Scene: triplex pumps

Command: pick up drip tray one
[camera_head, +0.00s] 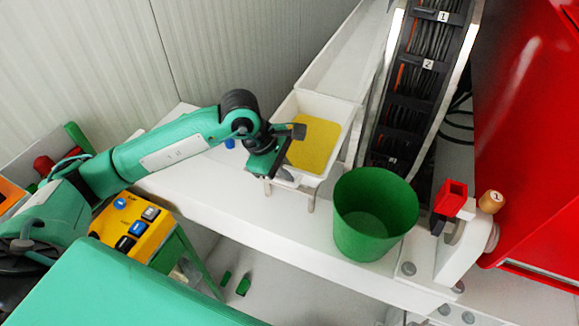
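A white tray (340,116) holding yellow liquid (316,143) stands on the white bench, in front of a longer white trough. I see no number on this tray, so I cannot tell for sure that it is drip tray one. My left gripper (283,166) is at the tray's near left corner, over its rim. Its dark fingers hide part of that corner, and I cannot tell whether they are closed on the rim. My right gripper is out of view.
A green bucket (375,212) stands close to the tray's right front. A numbered cable rack (415,85) rises behind it, beside a red machine (530,130). A yellow button box (135,226) is at left. The bench front (270,228) is clear.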

